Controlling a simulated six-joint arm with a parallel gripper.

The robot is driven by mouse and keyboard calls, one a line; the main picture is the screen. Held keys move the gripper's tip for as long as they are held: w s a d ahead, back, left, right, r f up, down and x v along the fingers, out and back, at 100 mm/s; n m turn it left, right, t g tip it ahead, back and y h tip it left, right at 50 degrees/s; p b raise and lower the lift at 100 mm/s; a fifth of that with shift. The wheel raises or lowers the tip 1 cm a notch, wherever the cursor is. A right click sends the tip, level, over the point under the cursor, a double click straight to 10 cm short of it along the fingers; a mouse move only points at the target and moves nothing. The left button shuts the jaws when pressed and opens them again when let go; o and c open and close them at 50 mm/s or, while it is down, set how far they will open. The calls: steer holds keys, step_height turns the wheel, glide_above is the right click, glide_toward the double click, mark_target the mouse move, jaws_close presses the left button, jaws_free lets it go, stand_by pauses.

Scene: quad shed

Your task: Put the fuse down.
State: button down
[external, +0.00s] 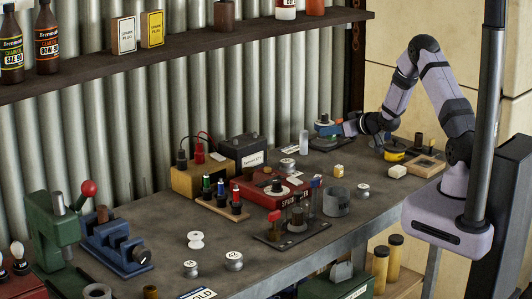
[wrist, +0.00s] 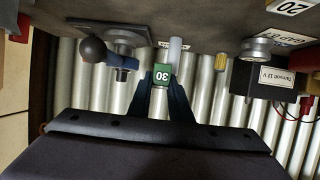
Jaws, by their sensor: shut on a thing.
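The fuse is a small green block marked 30 (wrist: 162,72). In the wrist view it sits between the two dark fingertips of my gripper (wrist: 163,80), which is shut on it. In the external view my gripper (external: 342,128) is at the back right of the bench, held low over the top, pointing left. There the fuse is too small to make out clearly against the coloured parts around it. The wrist view is upside down, with the grey bench top along its upper edge. I cannot tell whether the fuse touches the bench.
A pale upright cylinder (external: 304,142) stands left of my gripper. A dark battery (wrist: 262,82) is farther left on the bench. A blue tool with a dark ball knob (wrist: 93,50) is close to the fingers.

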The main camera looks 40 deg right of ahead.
steer(key=shift+r, duration=1.4)
steer(key=shift+s+d+f+b, duration=0.1)
steer(key=shift+d+f+b, duration=0.1)
steer(key=shift+b, duration=0.15)
steer(key=s+d+r+m+h+b, duration=0.1)
steer(key=s+d+r+b, duration=0.1)
steer(key=d+r+b, duration=0.3)
steer(key=n+y, duration=0.2)
glide_above(355, 169)
steer(key=shift+f, duration=5.1)
steer(key=shift+f, duration=0.1)
steer(key=shift+f, duration=1.95)
